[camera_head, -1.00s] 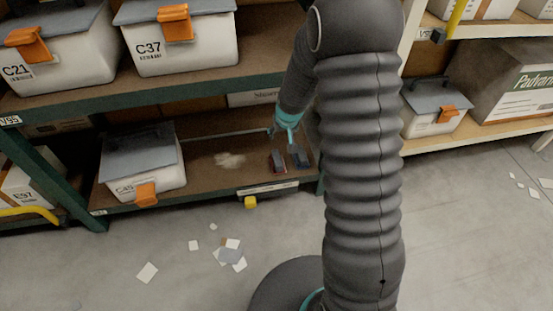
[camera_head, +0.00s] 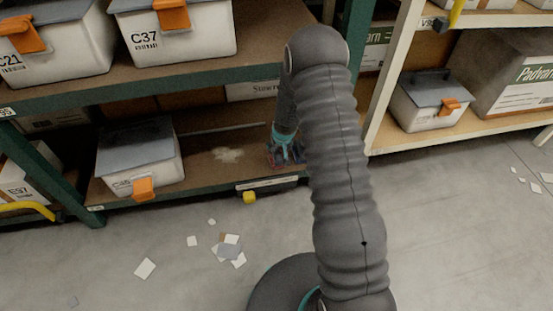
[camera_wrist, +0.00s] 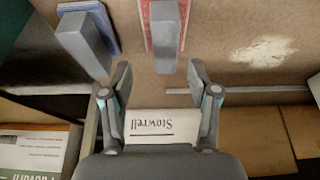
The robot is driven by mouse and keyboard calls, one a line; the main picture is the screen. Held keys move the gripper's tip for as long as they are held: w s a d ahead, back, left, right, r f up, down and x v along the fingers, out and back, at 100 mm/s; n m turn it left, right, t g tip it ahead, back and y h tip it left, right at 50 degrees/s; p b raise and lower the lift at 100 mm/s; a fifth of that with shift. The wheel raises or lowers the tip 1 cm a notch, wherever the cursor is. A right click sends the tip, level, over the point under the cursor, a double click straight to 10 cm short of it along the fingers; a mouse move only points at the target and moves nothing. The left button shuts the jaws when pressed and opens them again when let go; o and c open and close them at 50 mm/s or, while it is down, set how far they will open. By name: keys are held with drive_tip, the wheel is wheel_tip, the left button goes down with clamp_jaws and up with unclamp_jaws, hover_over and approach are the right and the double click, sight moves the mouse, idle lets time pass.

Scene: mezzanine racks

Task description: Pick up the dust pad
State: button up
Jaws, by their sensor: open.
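Two flat pads with grey block handles lie side by side on the lower shelf. The red pad (camera_wrist: 147,45) shows in the wrist view under its grey handle (camera_wrist: 165,35), and the blue pad (camera_wrist: 98,12) is to its left. In the head view, the red pad (camera_head: 271,155) and the blue pad are mostly hidden by my gripper (camera_head: 287,150). I cannot tell which one is the dust pad. My gripper (camera_wrist: 158,85) is open and empty. In the wrist view, the red pad's handle lies ahead between its fingertips, apart from them.
A pale dust patch (camera_head: 227,155) lies on the shelf beside the pads. A lidded bin (camera_head: 140,165) stands at the shelf's left. The green upper shelf edge (camera_head: 130,90) runs above. Paper scraps (camera_head: 229,250) litter the floor.

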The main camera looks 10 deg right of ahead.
sight(276, 152)
drive_tip(key=x, duration=0.4)
drive_tip(key=shift+a+f+b, duration=0.3)
drive_tip(key=shift+a, duration=0.05)
drive_tip(key=shift+w+f, duration=0.2)
drive_tip(key=shift+f, duration=0.25)
drive_tip(key=shift+f+b, duration=0.25)
drive_tip(key=shift+b, duration=0.1)
clamp_jaws()
